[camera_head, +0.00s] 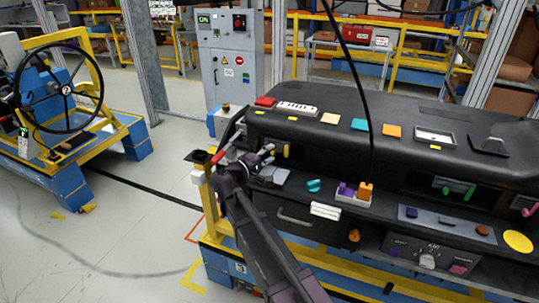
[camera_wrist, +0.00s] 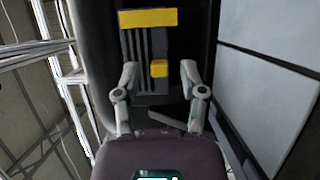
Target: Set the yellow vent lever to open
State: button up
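The yellow vent lever (camera_wrist: 159,68) shows in the wrist view as a small yellow block on a dark vent panel (camera_wrist: 136,46) with vertical slats. A wider yellow strip (camera_wrist: 148,18) lies above the slats. My gripper (camera_wrist: 159,72) is open, with one finger on each side of the lever in the picture. I see no finger touching the lever, and the depth gap is hard to judge. In the head view my gripper (camera_head: 271,153) is at the left end of the black dashboard (camera_head: 380,112), beside a small yellow piece (camera_head: 286,150), apparently the lever.
A tray (camera_head: 352,199) with purple and orange pieces, a teal knob (camera_head: 314,185) and a drawer handle (camera_head: 295,217) lie right of my gripper. A black cable (camera_head: 365,95) hangs across the dashboard. Open floor (camera_head: 110,215) is at the left.

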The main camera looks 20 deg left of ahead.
jog(key=shift+s, duration=0.15)
jog(key=v, duration=1.1)
jog(key=shift+s, duration=0.3)
jog(key=shift+a, duration=0.2)
jog(key=shift+s, duration=0.1)
dwell(0.4)
